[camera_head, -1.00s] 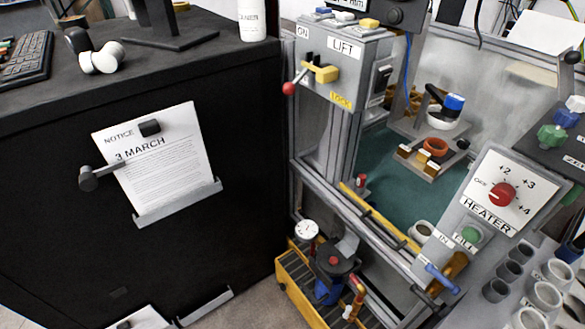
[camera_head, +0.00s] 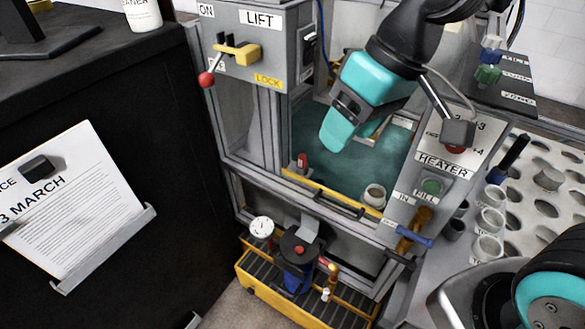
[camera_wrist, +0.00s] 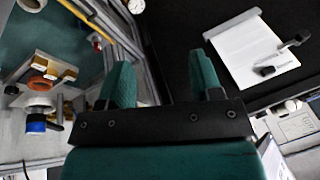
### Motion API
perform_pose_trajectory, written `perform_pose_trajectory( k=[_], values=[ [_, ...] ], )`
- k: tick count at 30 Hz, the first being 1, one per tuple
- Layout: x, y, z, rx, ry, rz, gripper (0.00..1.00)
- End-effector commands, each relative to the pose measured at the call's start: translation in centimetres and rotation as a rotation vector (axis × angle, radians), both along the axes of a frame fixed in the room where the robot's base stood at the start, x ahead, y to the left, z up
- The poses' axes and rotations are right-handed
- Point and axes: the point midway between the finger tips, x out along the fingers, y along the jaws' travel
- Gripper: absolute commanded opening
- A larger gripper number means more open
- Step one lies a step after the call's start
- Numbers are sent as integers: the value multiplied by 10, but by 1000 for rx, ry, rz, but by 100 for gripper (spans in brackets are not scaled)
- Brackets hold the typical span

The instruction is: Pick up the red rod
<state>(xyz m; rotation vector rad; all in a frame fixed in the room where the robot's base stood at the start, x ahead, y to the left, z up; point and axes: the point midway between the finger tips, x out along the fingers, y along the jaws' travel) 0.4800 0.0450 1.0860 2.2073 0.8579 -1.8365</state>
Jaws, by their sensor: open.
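A small upright red piece (camera_head: 302,161) stands by the yellow rail at the tank's near left edge. It is the closest match to a red rod, but I cannot tell its full shape. It also shows small in the wrist view (camera_wrist: 97,45). My teal gripper (camera_head: 338,138) hangs over the green tank, to the right of the red piece and apart from it. In the wrist view my two fingers (camera_wrist: 163,82) stand apart with nothing between them. My gripper and arm hide the rack at the back of the tank in the head view.
The lift post (camera_head: 262,50) with a red-ball lever (camera_head: 206,79) stands left of the tank. The heater panel (camera_head: 445,165) stands right. A yellow crate (camera_head: 270,295) is below. The wrist view shows a rack with an orange ring (camera_wrist: 40,83).

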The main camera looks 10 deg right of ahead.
Motion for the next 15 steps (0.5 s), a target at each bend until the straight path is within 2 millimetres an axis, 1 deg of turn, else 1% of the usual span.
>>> perform_pose_trajectory(
  k=[1, 2, 3, 5, 6, 8, 9, 12, 15],
  values=[
    [33, 0, -35, -12, -13, -34, 59],
    [53, 0, -48, -19, -26, -57, 59],
    [80, -2, -65, -30, -46, -87, 59],
    [120, -6, -92, -47, -76, -133, 59],
    [146, -9, -111, -58, -96, -163, 59],
    [182, -16, -139, -77, -125, -206, 59],
    [203, -21, -158, -91, -142, -233, 59],
    [249, -34, -200, -119, -186, -290, 59],
    [280, -47, -231, -143, -217, -332, 59]
  ],
)
